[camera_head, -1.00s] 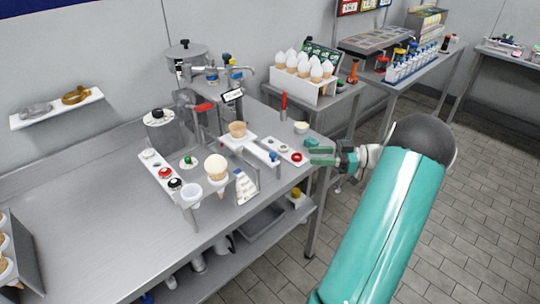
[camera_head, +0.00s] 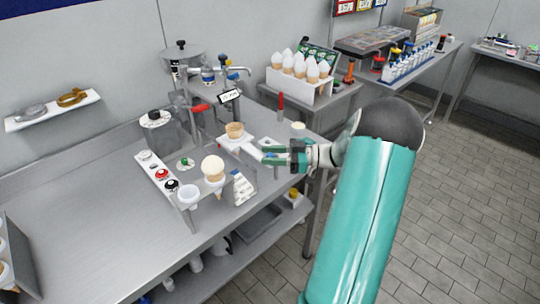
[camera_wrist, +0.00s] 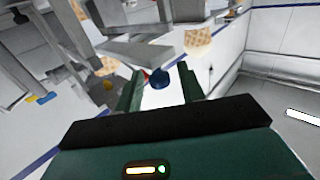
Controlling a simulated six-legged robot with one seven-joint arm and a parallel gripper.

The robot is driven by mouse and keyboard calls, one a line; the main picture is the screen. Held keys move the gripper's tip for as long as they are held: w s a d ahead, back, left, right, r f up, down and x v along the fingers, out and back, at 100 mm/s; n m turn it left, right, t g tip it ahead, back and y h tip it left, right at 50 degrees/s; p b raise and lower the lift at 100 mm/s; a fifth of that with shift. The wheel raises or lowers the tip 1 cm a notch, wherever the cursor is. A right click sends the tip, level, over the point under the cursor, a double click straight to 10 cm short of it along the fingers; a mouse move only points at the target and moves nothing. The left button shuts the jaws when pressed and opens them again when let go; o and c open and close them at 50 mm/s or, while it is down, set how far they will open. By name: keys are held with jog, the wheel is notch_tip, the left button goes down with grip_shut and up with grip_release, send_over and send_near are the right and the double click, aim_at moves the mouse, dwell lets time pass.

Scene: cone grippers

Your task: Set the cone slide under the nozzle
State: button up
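The cone slide (camera_head: 236,144) is a white strip on the steel table, with a waffle cone (camera_head: 235,130) standing upright in it. A blue knob (camera_wrist: 158,78) shows between my fingers in the wrist view, near the front end of the slide. My gripper (camera_head: 266,154) has green fingers, spread apart on either side of the knob without visible contact. In the head view the fingers hide the knob. A waffle cone (camera_wrist: 197,38) also shows beyond the fingers. The dispenser with a red lever (camera_head: 199,107) stands behind the slide; its nozzle cannot be made out clearly.
A red-handled tool (camera_head: 281,103) stands behind my gripper. A stand of white-topped cones (camera_head: 300,85) is at the back.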

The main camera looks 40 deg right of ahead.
aim_at(253, 149)
jog(key=shift+w+a, duration=0.15)
jog(key=shift+c, duration=0.2)
grip_shut()
jog(key=w, duration=0.8)
jog(key=shift+w+a, duration=0.1)
jog(key=shift+o, duration=0.2)
grip_release()
jog(key=v, duration=1.4)
jog(key=shift+o, duration=0.3)
jog(key=shift+a, duration=0.15)
